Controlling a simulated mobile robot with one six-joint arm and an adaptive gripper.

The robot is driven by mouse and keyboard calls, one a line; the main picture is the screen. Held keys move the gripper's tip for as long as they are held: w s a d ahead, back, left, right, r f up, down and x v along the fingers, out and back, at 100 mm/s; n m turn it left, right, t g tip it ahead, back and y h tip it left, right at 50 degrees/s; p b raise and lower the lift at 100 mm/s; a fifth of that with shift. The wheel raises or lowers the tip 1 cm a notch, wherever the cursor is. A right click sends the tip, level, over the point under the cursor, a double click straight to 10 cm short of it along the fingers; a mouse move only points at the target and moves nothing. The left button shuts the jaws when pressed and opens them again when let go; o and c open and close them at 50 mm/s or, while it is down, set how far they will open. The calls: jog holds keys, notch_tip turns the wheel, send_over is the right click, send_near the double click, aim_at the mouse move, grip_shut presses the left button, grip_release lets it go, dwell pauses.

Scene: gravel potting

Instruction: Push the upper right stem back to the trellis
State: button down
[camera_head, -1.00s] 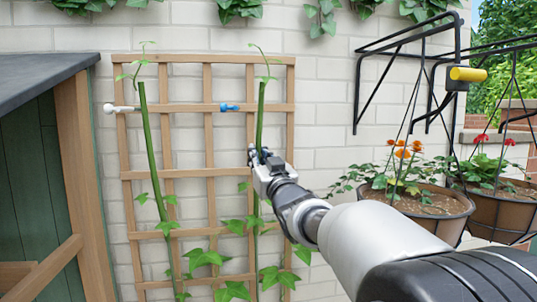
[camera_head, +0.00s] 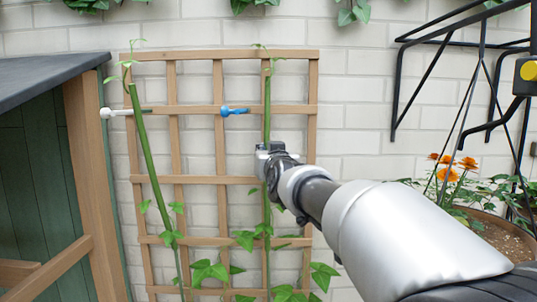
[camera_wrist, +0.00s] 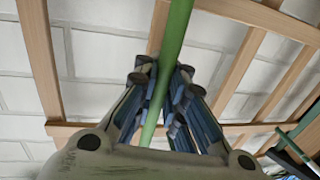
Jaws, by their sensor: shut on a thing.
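The upper right stem (camera_head: 267,105) is green and stands nearly upright in front of the wooden trellis (camera_head: 228,182). My gripper (camera_head: 268,150) is shut on this stem between the upper and middle cross rails. In the wrist view the stem (camera_wrist: 177,32) runs between the closed fingers (camera_wrist: 160,72), with trellis slats (camera_wrist: 228,72) behind. Whether the stem touches the trellis is unclear. The left stem (camera_head: 148,150) leans, its top toward the left side of the trellis. The part of the right stem behind my gripper is hidden.
A blue-tipped peg (camera_head: 235,110) and a white-tipped peg (camera_head: 115,112) sit at the upper rail. A dark-roofed shed (camera_head: 50,72) is at the left. A black bracket (camera_head: 440,42) and a planter with orange flowers (camera_head: 502,240) are at the right.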

jog(key=c, duration=1.8)
grip_release()
jog(key=shift+d, duration=0.1)
jog(key=shift+o, duration=0.7)
jog(key=s+d, duration=0.2)
jog(key=s, duration=1)
jog(key=shift+d, duration=0.1)
jog(key=s+d+f+g+h+b, duration=0.1)
jog(key=s+d+f+g+b, duration=0.3)
jog(key=s+f+b, duration=0.5)
jog(key=s+d+f+m+g+h+b, duration=0.1)
jog(key=s+d+f+g+b, duration=0.3)
jog(key=f, duration=2.7)
jog(key=s+d+f+m+g+h+b, duration=0.1)
jog(key=s+d+f+g+b, duration=0.3)
jog(key=s+f+b, duration=1.2)
jog(key=s+f+g, duration=0.1)
jog(key=s+f, duration=0.2)
jog(key=s, duration=0.3)
jog(key=shift+d+f, duration=0.4)
